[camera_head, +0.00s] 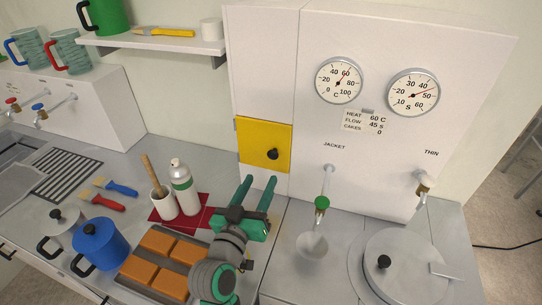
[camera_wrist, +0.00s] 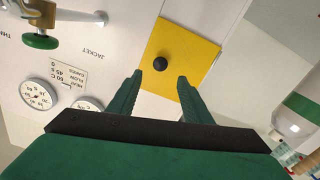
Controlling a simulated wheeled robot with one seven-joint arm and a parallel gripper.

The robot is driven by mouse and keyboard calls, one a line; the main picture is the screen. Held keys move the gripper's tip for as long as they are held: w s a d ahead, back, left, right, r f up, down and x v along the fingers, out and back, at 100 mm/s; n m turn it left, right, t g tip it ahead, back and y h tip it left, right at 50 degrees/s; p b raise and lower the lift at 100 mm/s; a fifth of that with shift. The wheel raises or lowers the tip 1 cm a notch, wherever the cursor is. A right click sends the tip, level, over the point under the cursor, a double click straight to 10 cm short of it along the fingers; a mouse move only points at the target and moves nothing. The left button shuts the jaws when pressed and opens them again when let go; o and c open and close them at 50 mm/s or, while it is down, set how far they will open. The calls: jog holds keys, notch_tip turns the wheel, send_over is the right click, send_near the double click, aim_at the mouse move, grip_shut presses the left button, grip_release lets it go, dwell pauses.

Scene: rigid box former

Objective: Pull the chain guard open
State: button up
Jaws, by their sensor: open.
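The chain guard appears to be the yellow square panel (camera_head: 264,141) on the front of the white machine. It lies flat against the machine's face and has a round black knob (camera_head: 273,154). My gripper (camera_head: 259,187) is open and empty, just below and in front of the panel, with its green fingers pointing toward it. In the wrist view the yellow panel (camera_wrist: 190,75) and its black knob (camera_wrist: 160,63) show beyond the fingertips. The knob lies roughly between the lines of the two fingers (camera_wrist: 158,80), apart from them.
A green-handled tap (camera_head: 322,203) stands right of my gripper above a funnel (camera_head: 312,245). A white bottle (camera_head: 184,187) and a cup holding a wooden tool (camera_head: 163,204) stand to the left on a red mat. A tray with orange blocks (camera_head: 158,243) lies below left. A round lidded pot (camera_head: 405,270) is at right.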

aim_at(272, 157)
jog(key=x, duration=0.9)
jog(key=shift+w, duration=0.2)
jog(key=shift+f, duration=0.1)
grip_shut()
